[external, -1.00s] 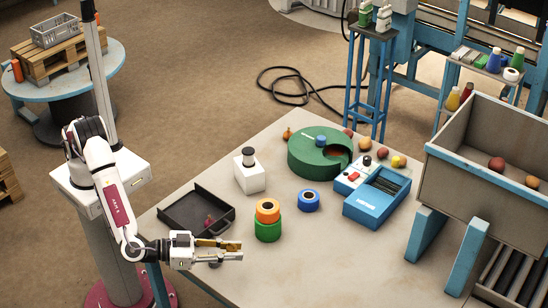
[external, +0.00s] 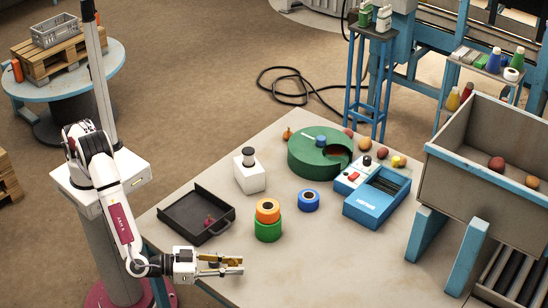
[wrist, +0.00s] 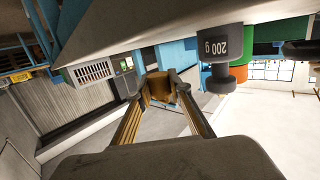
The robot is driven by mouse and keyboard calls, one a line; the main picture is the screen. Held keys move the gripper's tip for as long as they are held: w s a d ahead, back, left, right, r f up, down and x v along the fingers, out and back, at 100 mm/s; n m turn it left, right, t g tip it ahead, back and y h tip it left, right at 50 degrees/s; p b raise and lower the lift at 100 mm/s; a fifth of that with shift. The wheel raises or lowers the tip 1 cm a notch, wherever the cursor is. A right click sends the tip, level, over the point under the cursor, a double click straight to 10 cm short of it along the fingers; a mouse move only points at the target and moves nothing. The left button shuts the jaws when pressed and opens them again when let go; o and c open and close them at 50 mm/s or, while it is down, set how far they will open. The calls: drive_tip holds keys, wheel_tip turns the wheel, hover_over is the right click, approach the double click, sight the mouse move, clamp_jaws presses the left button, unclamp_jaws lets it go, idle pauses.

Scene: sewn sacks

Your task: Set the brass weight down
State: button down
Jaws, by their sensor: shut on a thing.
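My gripper (external: 238,265) is low at the near edge of the grey table (external: 330,262), pointing right. In the upside-down wrist view its two fingers (wrist: 163,98) are shut on the brass weight (wrist: 162,86), a squat brown-gold piece at the fingertips. In the external view the fingers mostly hide it. In the wrist view the brass weight looks apart from the tabletop, but I cannot tell its exact height. A dark grey weight marked 200 g (wrist: 222,68) stands close beside it; my gripper largely covers that one in the external view.
A black tray (external: 180,222) with a small red thing lies behind my gripper. An orange roll (external: 267,206) on a green roll (external: 267,231) and a blue roll (external: 308,206) stand further back. The near right tabletop is clear.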

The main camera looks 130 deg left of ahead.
sight(233, 278)
drive_tip(key=shift+f, duration=1.85)
drive_tip(key=shift+f, duration=0.15)
drive_tip(key=c, duration=2.1)
unclamp_jaws()
drive_tip(key=shift+c, duration=0.2)
drive_tip(key=shift+s+d, duration=0.1)
drive_tip(key=shift+d, duration=0.05)
drive_tip(key=v, duration=1.1)
drive_tip(key=shift+s+d, duration=0.25)
drive_tip(key=shift+r, duration=0.2)
